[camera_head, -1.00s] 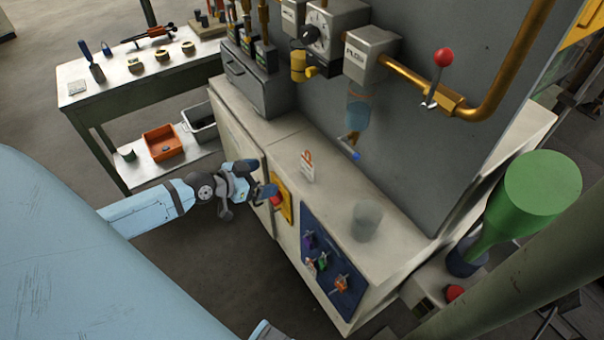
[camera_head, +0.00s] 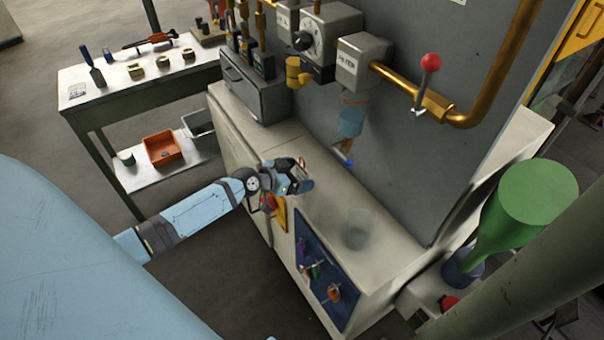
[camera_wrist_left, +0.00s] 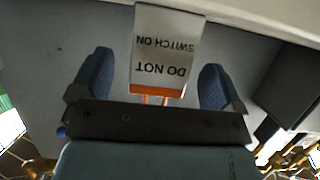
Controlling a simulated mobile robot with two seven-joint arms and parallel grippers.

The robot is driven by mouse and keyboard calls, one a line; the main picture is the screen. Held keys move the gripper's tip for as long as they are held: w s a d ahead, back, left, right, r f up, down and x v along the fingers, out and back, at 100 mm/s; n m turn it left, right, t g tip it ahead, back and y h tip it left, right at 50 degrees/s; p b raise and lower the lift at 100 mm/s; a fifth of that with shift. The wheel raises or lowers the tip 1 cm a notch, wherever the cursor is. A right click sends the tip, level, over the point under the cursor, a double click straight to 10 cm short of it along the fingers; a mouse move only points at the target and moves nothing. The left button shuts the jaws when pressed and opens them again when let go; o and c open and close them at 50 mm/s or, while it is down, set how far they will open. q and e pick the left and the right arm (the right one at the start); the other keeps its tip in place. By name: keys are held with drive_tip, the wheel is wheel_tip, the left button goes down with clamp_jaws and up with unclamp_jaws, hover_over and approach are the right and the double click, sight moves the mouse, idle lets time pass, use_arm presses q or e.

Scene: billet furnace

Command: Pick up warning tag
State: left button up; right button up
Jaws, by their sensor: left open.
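The warning tag (camera_wrist_left: 163,48) is a white plate reading "DO NOT SWITCH ON", upside down in the left wrist view, with an orange strip and orange loop at its lower end. My left gripper (camera_wrist_left: 157,78) is open, with one blue finger on each side of the tag and a visible gap to both. In the head view, my left gripper (camera_head: 303,182) is over the front edge of the pale cabinet top. It hides most of the tag there; only a bit of the orange loop (camera_head: 303,162) shows. My right gripper is not in view.
A clear cup (camera_head: 357,229) stands on the cabinet top (camera_head: 325,200) to the right. A blue panel with several padlocks (camera_head: 325,272) is on the cabinet front. A translucent blue bottle (camera_head: 351,121) hangs on the grey wall behind. A workbench (camera_head: 115,95) stands at the left.

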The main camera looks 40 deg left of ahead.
use_arm(q)
drive_tip(key=shift+x, duration=0.95)
drive_tip(key=shift+a, duration=0.1)
drive_tip(key=shift+c, duration=0.4)
drive_tip(key=c, duration=0.9)
drive_tip(key=shift+r, duration=0.15)
wheel_tip(320, 180, up, 10)
drive_tip(key=shift+f+p, duration=0.1)
drive_tip(key=shift+p, duration=0.75)
